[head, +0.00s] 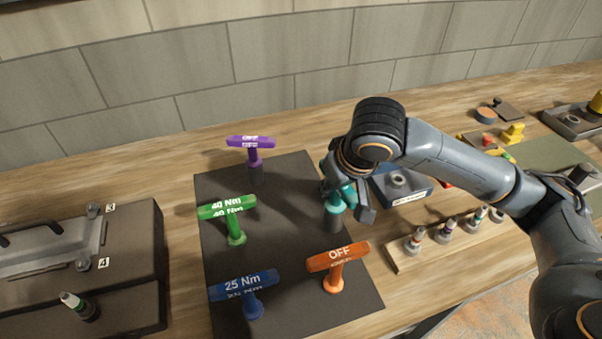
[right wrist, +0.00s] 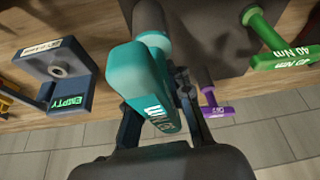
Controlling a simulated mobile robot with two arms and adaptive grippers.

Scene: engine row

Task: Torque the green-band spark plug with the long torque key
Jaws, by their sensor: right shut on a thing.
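My right gripper (head: 350,203) is shut on the handle of a teal torque key (head: 336,203), which stands over the dark mat. In the right wrist view the teal handle (right wrist: 143,85) sits between the fingers; its white lettering is only partly readable. A plug with a white top and green marking (head: 71,301) stands in the dark engine block (head: 130,245) at the lower left. Other keys stand on the mat: green "40 Nm" (head: 227,206), blue "25 Nm" (head: 244,286), orange "OFF" (head: 338,257) and purple (head: 251,143). My left gripper is out of view.
A wooden rack (head: 408,261) with several plugs lies right of the dark mat (head: 280,215). A blue-grey holder (head: 400,184) stands behind it; its label reads "EMPTY" in the right wrist view (right wrist: 66,100). Small coloured parts and trays crowd the far right. A tiled wall runs behind.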

